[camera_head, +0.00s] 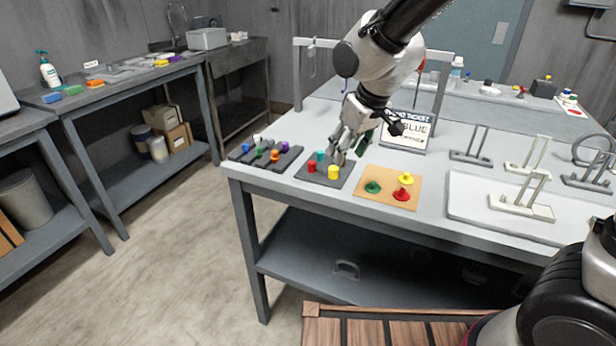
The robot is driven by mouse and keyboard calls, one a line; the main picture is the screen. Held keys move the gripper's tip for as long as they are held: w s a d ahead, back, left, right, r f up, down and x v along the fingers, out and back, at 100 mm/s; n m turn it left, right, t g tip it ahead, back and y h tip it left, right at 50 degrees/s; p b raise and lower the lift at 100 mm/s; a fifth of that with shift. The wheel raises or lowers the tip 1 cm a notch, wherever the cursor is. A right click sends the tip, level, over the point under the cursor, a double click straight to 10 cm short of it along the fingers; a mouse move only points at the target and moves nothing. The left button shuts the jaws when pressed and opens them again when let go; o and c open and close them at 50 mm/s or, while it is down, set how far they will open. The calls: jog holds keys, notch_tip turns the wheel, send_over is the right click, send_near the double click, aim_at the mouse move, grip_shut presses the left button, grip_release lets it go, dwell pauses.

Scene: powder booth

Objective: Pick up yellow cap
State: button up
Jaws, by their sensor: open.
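A yellow cylindrical cap (334,172) stands upright near the front of a dark square mat (341,182) on the grey table. A red cylinder (312,167) and a teal one (320,156) stand to its left on the same mat. A yellow cone-shaped piece (405,179) stands on a tan board (374,196) to the right, with a green (373,187) and a red cone (401,194). My gripper (345,153) is open, pointing down over the rear of the mat, above and behind the yellow cylinder. It hides part of the mat, and I cannot tell whether anything lies between the fingers.
A dark rack (262,160) with small coloured pieces lies left of the mat. A white tray (470,205) and metal stands (470,156) occupy the right. The table's front edge is close to the mat.

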aim_at(335, 169)
jog(key=x, duration=0.7)
jog(key=shift+w+a+f, duration=0.25)
jog(key=shift+w, duration=0.15)
jog(key=c, duration=0.7)
